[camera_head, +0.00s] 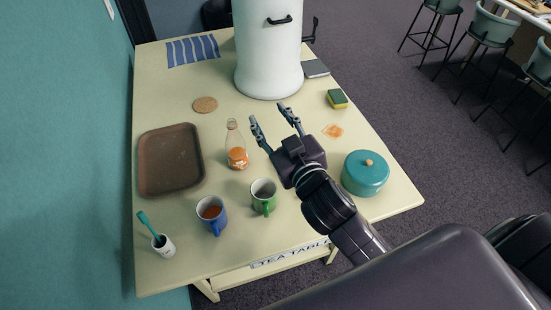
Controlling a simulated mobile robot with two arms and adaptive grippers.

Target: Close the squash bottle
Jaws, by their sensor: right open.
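The squash bottle (236,157) stands upright on the table, clear glass with a narrow neck and orange liquid low inside. I cannot make out a cap on its top, and no separate cap is clear to see. My right gripper (271,116) is open, with nothing seen between its fingers. It is over the table just right of the bottle, its fingers pointing to the back. One finger is close to the bottle's neck in the picture; I see no contact. My left gripper is not in view.

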